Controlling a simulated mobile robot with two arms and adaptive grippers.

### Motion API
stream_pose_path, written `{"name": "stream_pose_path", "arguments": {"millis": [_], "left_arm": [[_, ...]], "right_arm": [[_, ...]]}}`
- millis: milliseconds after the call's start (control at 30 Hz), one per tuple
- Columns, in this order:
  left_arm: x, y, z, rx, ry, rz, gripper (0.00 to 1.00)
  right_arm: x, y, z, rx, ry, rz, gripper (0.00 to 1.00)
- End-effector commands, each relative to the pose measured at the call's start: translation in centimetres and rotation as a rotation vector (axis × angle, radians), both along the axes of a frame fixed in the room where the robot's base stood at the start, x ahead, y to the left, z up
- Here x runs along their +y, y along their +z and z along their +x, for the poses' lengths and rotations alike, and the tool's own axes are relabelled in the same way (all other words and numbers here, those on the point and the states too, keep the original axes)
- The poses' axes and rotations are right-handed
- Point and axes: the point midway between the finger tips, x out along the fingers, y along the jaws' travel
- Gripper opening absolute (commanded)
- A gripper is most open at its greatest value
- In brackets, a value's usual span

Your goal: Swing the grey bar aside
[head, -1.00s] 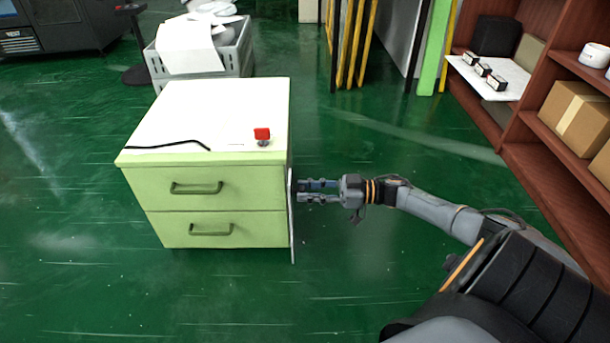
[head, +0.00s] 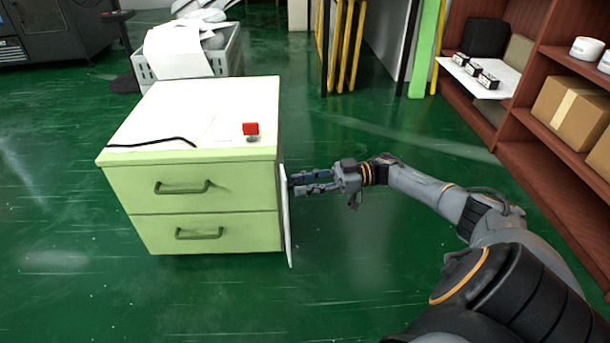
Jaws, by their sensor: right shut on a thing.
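The grey bar (head: 287,225) is a thin, pale upright strip at the right side of a light green two-drawer cabinet (head: 195,222). It hangs along the cabinet's right edge and leans slightly, its lower end further right. My right gripper (head: 294,184) reaches in from the right and is shut on the bar near its upper part. The fingertips are partly hidden against the bar, so the exact grip is hard to see. My left gripper is not in view.
A red button-like block (head: 251,129) and a black cable (head: 160,142) are on the cabinet top. A grey crate (head: 230,57) with white papers stands behind. A brown shelf (head: 540,155) with boxes is at the right.

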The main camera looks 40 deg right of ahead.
Motion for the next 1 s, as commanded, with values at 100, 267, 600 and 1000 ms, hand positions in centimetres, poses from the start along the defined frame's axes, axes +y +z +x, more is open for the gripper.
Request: {"name": "stream_pose_path", "arguments": {"millis": [100,267,600,1000], "left_arm": [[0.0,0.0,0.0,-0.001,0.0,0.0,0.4],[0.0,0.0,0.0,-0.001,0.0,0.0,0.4],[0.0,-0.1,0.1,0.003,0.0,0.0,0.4],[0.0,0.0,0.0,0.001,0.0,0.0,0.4]], "right_arm": [[0.1,-0.2,0.0,0.003,0.001,-0.001,0.37],[0.1,-0.1,0.0,0.001,0.001,0.0,0.51],[-0.7,-0.1,-0.4,0.001,-0.001,0.0,0.51],[-7.8,-0.1,-4.2,0.0,-0.004,-0.001,0.51]]}}
